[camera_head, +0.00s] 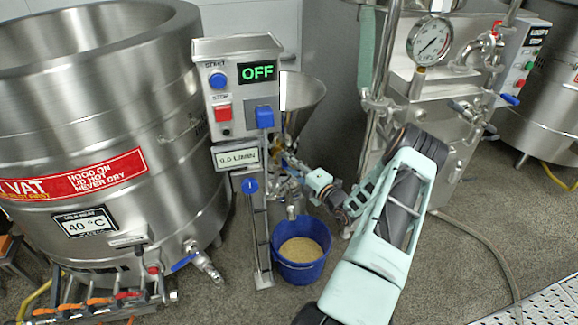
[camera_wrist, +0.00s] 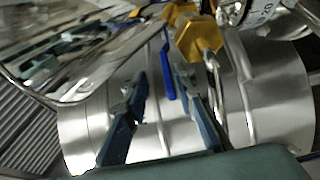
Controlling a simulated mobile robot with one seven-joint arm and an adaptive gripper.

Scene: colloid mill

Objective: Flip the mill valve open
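The mill (camera_head: 303,95) stands behind the control post, its steel hopper partly hidden by the post. In the wrist view a blue valve lever (camera_wrist: 168,68) hangs beside brass-yellow fittings (camera_wrist: 198,38). My gripper (camera_wrist: 160,76) has its two fingers apart, and the lever shows between the fingertips, nearer the right one. I cannot tell whether either finger touches it. In the head view my gripper (camera_head: 288,163) reaches in from the right beside the mill; its fingertips are small there and partly hidden, and the lever is not clear.
The control box (camera_head: 240,90) reads OFF and stands just left of the mill. A blue bucket (camera_head: 301,270) with tan contents sits below the mill. A large steel vat (camera_head: 100,110) fills the left. A steel machine with a gauge (camera_head: 428,42) stands right.

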